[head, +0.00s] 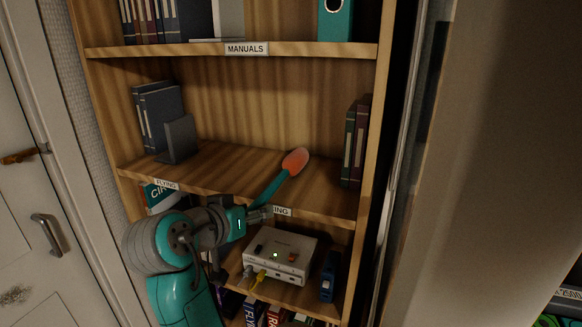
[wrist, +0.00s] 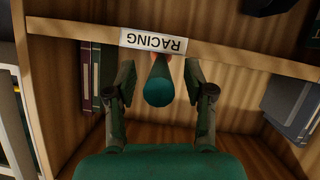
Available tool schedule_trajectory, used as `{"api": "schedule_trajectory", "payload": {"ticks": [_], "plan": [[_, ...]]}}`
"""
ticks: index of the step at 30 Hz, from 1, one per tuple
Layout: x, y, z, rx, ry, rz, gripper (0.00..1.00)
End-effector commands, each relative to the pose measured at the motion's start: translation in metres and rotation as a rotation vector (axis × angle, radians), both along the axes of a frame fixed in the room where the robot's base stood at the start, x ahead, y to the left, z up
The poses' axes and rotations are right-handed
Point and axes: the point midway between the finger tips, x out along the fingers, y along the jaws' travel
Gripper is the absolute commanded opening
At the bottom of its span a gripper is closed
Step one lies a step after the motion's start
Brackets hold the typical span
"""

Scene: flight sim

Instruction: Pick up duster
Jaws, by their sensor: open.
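The duster (head: 294,162) has an orange head and a teal handle. It lies on the middle shelf, its handle sticking out past the shelf's front edge toward me. My gripper (head: 262,214) is at the shelf's front edge, by the handle's near end. In the wrist view, the round teal end of the duster's handle (wrist: 158,88) shows between the two fingers of my gripper (wrist: 160,76). The fingers are spread apart, with a gap on each side of the handle. Most of the duster is hidden behind its handle end there.
The shelf edge (wrist: 222,62) with its RACING label (wrist: 153,41) is close to my fingertips. Books stand at the left (head: 160,115) and right (head: 356,140) of the shelf. A white box (head: 280,255) with cables sits on the shelf below. A door (head: 30,200) is at left.

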Motion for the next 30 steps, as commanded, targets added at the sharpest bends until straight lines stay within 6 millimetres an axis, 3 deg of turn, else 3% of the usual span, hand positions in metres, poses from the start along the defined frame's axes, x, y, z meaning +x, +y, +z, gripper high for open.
{"api": "schedule_trajectory", "payload": {"ticks": [4,10,22,30], "plan": [[0.0,0.0,0.0,0.0,0.0,0.0,0.51],[-0.001,0.0,0.0,0.0,-0.001,0.0,0.01],[0.0,0.0,0.006,0.0,-0.002,0.0,0.0],[0.0,0.0,0.051,0.003,-0.006,0.0,0.0]]}}
